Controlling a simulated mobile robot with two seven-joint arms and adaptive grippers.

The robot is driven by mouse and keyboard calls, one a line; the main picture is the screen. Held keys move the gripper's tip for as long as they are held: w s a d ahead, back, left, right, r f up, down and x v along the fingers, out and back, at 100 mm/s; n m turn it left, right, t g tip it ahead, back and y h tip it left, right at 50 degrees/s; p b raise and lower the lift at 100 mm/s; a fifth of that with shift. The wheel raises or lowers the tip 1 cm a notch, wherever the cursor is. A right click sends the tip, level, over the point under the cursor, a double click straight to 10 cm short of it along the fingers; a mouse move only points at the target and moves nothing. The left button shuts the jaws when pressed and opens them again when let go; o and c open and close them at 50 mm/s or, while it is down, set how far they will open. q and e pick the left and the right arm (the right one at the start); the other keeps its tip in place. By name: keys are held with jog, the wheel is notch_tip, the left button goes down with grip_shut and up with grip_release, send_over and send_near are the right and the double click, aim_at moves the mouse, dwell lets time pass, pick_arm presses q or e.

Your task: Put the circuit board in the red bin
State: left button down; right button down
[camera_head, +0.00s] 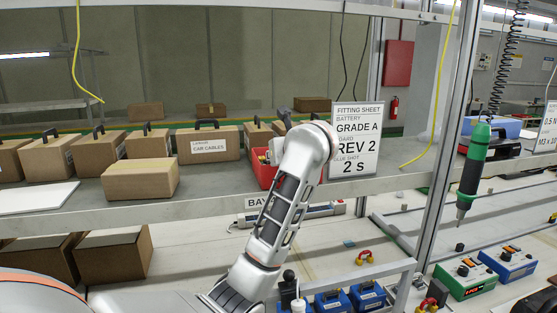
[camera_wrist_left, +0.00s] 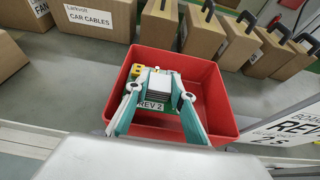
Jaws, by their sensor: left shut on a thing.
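The red bin (camera_wrist_left: 216,104) is an open-topped box in the left wrist view. In the head view the red bin (camera_head: 262,174) stands on the shelf, partly hidden behind my left arm. My left gripper (camera_wrist_left: 158,95) is shut on the circuit board (camera_wrist_left: 152,107), a green board with a grey finned block and a "REV 2" label. The board shows within the bin's outline, between its walls; I cannot tell whether it touches the floor. A yellow piece (camera_wrist_left: 138,70) shows beside the grey block. In the head view the gripper is hidden by my arm. My right gripper is not in view.
Cardboard cases with handles, one marked "CAR CABLES" (camera_head: 208,144), line the shelf behind and left of the bin. A flat-topped box (camera_head: 140,179) stands at the front left. A fitting sheet (camera_head: 355,139) reading "REV 2" stands right of the bin. A green screwdriver (camera_head: 474,165) hangs farther right.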

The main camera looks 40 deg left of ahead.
pick_arm(q)
jog(key=shift+f, duration=0.45)
